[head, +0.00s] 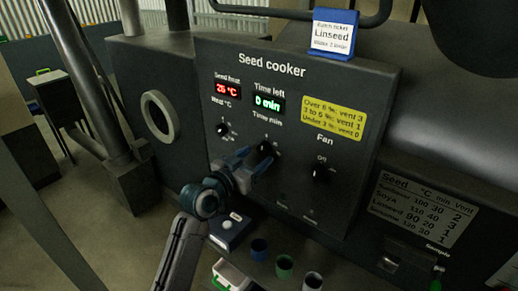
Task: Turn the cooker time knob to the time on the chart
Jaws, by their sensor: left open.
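The seed cooker's dark panel (345,80) faces me. Its black time knob (265,147) sits under the label "Time min", and the green display (268,103) above it reads 0 min. My left gripper (257,160) is open at the time knob, its fingers over the knob's lower part; I cannot tell whether they touch it. The chart (416,207) at lower right lists seeds with °C, min and vent; the Linseed row appears to read 90 and 20. A blue-framed batch ticket (333,34) on top reads Linseed. My right gripper is not in view.
The heat knob (222,129) is left of the time knob, under a red display (227,90) reading about 25 °C. The fan knob (321,174) is to the right. A yellow vent note (334,117) is above it. Small cups (284,265) stand below the panel.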

